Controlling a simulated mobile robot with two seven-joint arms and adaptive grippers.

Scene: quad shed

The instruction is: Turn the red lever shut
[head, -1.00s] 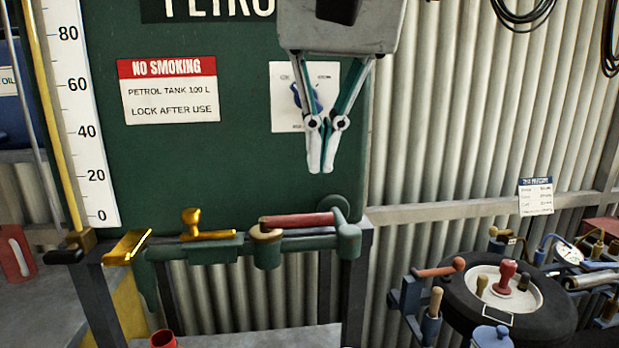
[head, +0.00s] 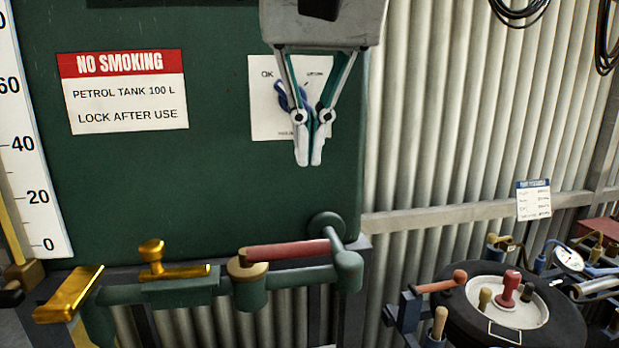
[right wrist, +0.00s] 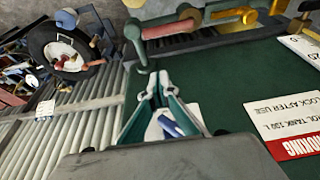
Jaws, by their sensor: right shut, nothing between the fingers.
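The red lever (head: 288,250) lies nearly level along a green pipe below the green petrol tank (head: 150,200). Its brass-coloured hub (head: 247,270) is at its left end. My right gripper (head: 309,163) hangs in front of the tank, above the lever and apart from it, with its fingertips together and empty. In the right wrist view the lever (right wrist: 172,29) shows at the top, beyond the gripper fingers (right wrist: 160,78). My left gripper is not in view.
A corrugated wall (head: 450,120) is behind.

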